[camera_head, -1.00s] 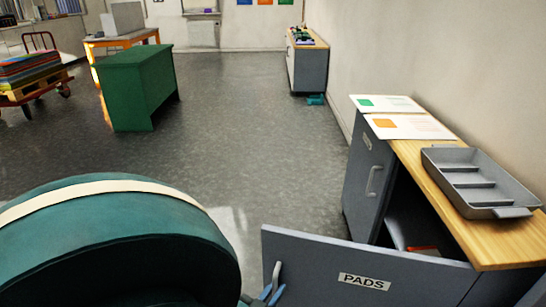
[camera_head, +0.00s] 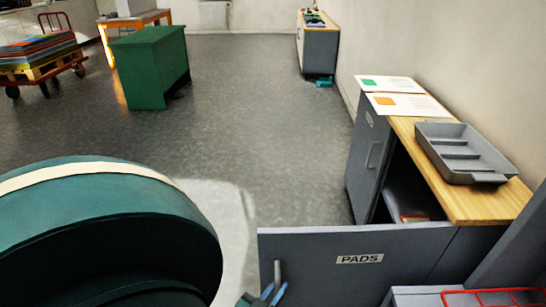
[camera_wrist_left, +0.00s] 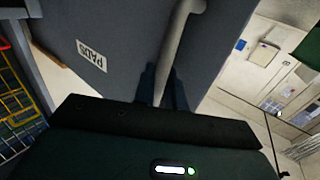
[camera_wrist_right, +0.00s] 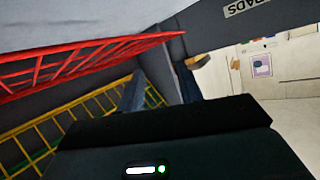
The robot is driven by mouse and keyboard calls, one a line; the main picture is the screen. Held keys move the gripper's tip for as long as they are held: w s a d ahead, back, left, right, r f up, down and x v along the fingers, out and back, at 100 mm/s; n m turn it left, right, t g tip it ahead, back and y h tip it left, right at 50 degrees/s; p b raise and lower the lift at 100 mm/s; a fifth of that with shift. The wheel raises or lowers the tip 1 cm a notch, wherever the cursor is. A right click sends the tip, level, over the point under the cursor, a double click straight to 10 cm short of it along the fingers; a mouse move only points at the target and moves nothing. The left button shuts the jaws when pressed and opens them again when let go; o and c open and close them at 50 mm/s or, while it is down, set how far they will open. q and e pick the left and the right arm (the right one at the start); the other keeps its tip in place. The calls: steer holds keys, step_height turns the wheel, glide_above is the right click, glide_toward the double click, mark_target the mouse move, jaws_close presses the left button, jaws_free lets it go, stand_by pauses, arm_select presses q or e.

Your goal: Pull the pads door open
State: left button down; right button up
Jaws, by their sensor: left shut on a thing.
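The grey pads door (camera_head: 310,250) with its "PADS" label stands swung out from the cabinet in the head view, its hinge side at the right. My left gripper (camera_head: 264,295) is at the door's handle (camera_head: 277,268) near the free edge. In the left wrist view, the left gripper's fingers (camera_wrist_left: 163,88) are closed around the handle bar (camera_wrist_left: 175,45). My right gripper (camera_wrist_right: 160,88) shows only in its wrist view, with fingers apart and nothing seen held. It is near a dark grey panel; the "PADS" label shows upside down beyond it.
The cabinet's wooden top (camera_head: 462,200) holds a grey divided tray (camera_head: 440,137) and cards (camera_head: 408,106). A red wire basket (camera_head: 490,297) is at the lower right; a yellow one (camera_wrist_right: 75,118) shows in the right wrist view. Floor (camera_head: 260,120) beyond the door is clear up to a green desk (camera_head: 150,68).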

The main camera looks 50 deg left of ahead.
arm_select(q)
steer(key=shift+d, duration=0.5)
steer(key=c, duration=1.6)
jaws_free()
steer(key=shift+o, duration=0.2)
steer(key=shift+a, duration=0.1)
steer(key=shift+s, duration=0.1)
